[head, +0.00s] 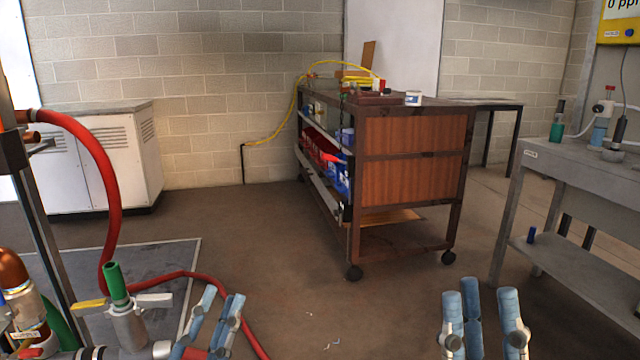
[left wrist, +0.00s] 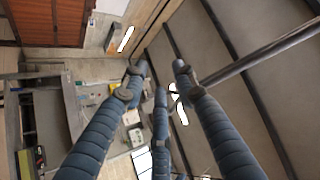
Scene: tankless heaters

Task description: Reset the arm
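My left gripper (head: 219,300) shows at the bottom of the head view, left of centre, with its blue fingers pointing up. It also fills the left wrist view (left wrist: 158,76), where its three fingers are spread, open and empty. My right gripper (head: 484,292) is at the bottom right of the head view. Its blue fingers point up with a gap between them and nothing held. The lower parts of both grippers are cut off by the frame edge.
A brown wheeled cart (head: 412,155) is ahead. A grey bench (head: 580,170) is at the right. The floor (head: 300,270) between is mostly clear.

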